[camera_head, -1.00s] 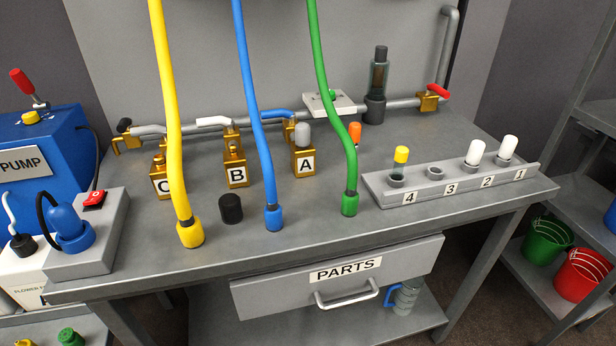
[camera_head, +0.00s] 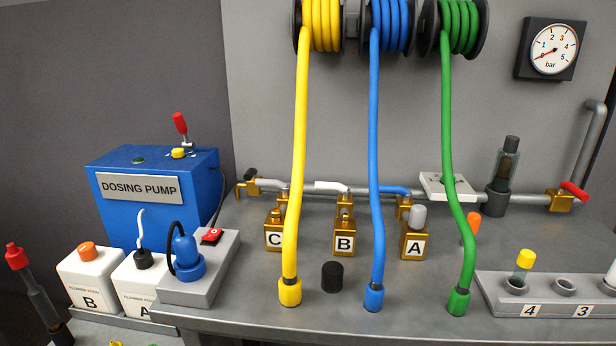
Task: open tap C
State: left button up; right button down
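Tap C is a brass block with a white C label (camera_head: 273,240) at the left of the row of taps on the bench. The yellow hose (camera_head: 298,160) hangs in front of its right side and hides part of it. Tap A (camera_head: 414,246) has a grey cap and stands near a blue lever (camera_head: 395,190). Neither of my grippers is in view.
The blue hose (camera_head: 374,150) and green hose (camera_head: 448,130) also hang before the bench. A black cap (camera_head: 332,277) stands between hoses. The blue dosing pump (camera_head: 150,210), switch box (camera_head: 205,270) and white bottles (camera_head: 92,280) are left. A rack (camera_head: 550,295) is right.

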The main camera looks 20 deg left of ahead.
aim_at(275, 184)
jog(key=u, duration=0.95)
jog(key=k, duration=1.2)
jog(key=u, duration=0.4)
jog(key=i, duration=0.85)
jog(key=u, duration=0.25)
